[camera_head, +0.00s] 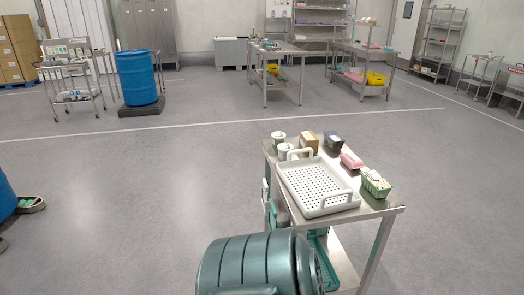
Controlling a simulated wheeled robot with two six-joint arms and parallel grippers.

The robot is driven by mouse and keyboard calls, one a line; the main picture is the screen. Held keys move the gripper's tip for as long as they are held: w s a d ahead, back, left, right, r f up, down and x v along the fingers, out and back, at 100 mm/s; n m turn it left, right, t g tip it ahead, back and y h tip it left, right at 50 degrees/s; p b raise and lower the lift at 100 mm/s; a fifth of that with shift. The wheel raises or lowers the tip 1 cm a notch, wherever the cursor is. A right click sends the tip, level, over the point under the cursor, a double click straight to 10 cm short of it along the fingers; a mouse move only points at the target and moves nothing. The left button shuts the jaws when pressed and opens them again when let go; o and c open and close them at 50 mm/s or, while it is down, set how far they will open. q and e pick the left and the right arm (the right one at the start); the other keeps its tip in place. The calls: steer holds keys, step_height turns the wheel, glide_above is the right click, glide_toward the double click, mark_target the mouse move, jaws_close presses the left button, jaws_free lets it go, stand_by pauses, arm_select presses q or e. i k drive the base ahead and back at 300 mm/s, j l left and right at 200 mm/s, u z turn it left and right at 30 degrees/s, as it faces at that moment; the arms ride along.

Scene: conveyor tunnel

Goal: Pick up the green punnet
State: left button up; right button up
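The green punnet (377,187) is a small basket with pale contents at its top. It stands upright on the right end of a steel table (385,207), near the edge and to the right of a white perforated tray (347,198). Nothing touches it from above. Neither of my grippers shows in the view, so their state and distance from the punnet are hidden.
A pink pack (351,160), a dark box (333,143), a tan box (309,143) and white tubs (278,138) line the table's back. Blue barrel (137,77) at far left. Floor around is mostly clear.

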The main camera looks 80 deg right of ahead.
mark_target(374, 182)
steer(key=z, duration=3.65)
